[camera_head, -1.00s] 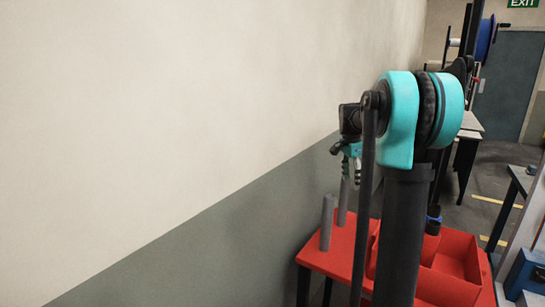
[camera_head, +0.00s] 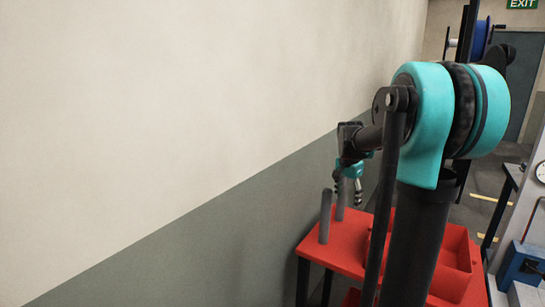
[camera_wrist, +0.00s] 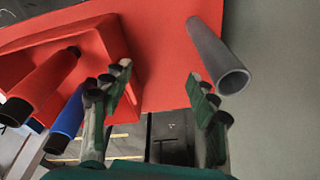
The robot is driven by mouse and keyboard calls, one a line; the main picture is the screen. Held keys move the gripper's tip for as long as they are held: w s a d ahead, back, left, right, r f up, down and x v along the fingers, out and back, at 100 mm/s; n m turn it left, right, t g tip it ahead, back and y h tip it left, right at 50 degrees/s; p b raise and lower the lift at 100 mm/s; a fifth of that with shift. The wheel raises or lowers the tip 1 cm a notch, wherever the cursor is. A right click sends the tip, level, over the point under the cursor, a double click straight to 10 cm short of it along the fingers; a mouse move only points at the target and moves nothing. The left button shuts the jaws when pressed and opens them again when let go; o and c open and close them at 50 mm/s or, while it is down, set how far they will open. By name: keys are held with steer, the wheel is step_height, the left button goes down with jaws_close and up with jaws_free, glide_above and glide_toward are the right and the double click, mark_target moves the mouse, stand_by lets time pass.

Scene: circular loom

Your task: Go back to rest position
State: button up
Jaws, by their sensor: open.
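My arm's upright link and teal joint fill the right half of the head view and hide part of the table.
A red bobbin (camera_wrist: 45,80) and a blue bobbin (camera_wrist: 66,122) show at the wrist view's left. A wall (camera_head: 200,120) runs along the left.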

steer(key=s+a+f+n+t, duration=0.1)
steer(key=s+a+f+n, duration=0.1)
steer(key=s+f, duration=0.3)
steer(key=s+a+f+n+t, duration=0.1)
steer(key=s+a+f+n, duration=0.2)
steer(key=s, duration=0.8)
steer(key=s+a+f+n+y, duration=0.1)
steer(key=s+a+f+n, duration=0.1)
steer(key=s+f+n, duration=0.3)
steer(key=s+f, duration=0.2)
steer(key=s, duration=0.1)
steer(key=shift+s+a+n+t, duration=0.15)
steer(key=shift+a+n+t, duration=0.1)
steer(key=shift+n+t, duration=0.15)
steer(key=shift+f, duration=0.1)
